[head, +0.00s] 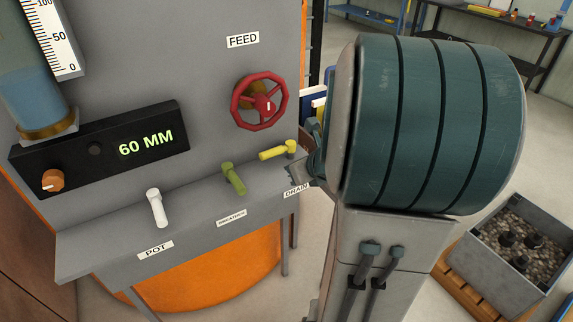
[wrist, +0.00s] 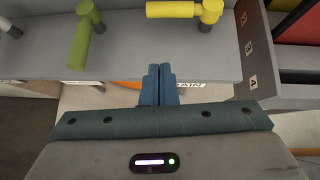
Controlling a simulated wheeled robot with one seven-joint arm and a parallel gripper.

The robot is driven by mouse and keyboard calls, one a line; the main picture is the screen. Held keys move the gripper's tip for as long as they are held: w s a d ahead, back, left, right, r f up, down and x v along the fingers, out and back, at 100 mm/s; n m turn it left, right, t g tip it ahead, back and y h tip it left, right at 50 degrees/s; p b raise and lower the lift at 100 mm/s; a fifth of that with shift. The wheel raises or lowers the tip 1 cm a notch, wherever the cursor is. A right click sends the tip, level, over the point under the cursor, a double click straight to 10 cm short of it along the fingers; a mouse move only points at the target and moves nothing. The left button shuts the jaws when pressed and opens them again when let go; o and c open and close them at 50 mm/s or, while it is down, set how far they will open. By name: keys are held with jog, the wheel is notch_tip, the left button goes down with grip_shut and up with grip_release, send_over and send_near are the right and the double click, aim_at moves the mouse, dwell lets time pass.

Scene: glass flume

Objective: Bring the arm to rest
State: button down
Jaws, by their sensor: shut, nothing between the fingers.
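My gripper (wrist: 160,72) shows in the wrist view with its two blue fingers together and nothing between them. It is in front of the grey panel's ledge, by the DRAIN label. In that view the yellow lever (wrist: 185,10) is above it to the right, and the green lever (wrist: 86,35) is above it to the left. In the head view my large teal arm link covers the right of the panel and hides most of the gripper. The yellow lever (head: 277,151) lies sideways there, and the green lever (head: 233,178) points toward the front.
The panel also carries a white lever (head: 157,208), a red FEED wheel (head: 259,101), an orange knob (head: 52,181) and a display (head: 146,143) reading 60 MM. A grey crate of gravel (head: 490,270) stands at right on a pallet. Open floor lies behind it.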

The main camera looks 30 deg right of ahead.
jog(key=shift+v, duration=1.5)
jog(key=shift+a, duration=0.2)
jog(key=s+a+r+n+g+y, duration=0.1)
jog(key=s+a+n+g+y, duration=0.25)
jog(key=a+n, duration=1.05)
jog(key=s+a+r+n+g+h, duration=0.1)
jog(key=s+n+g+h, duration=0.3)
jog(key=s+n, duration=0.5)
jog(key=n+h, duration=0.1)
jog(key=n, duration=1)
jog(key=shift+a, duration=0.35)
jog(key=shift+s+d+r, duration=0.1)
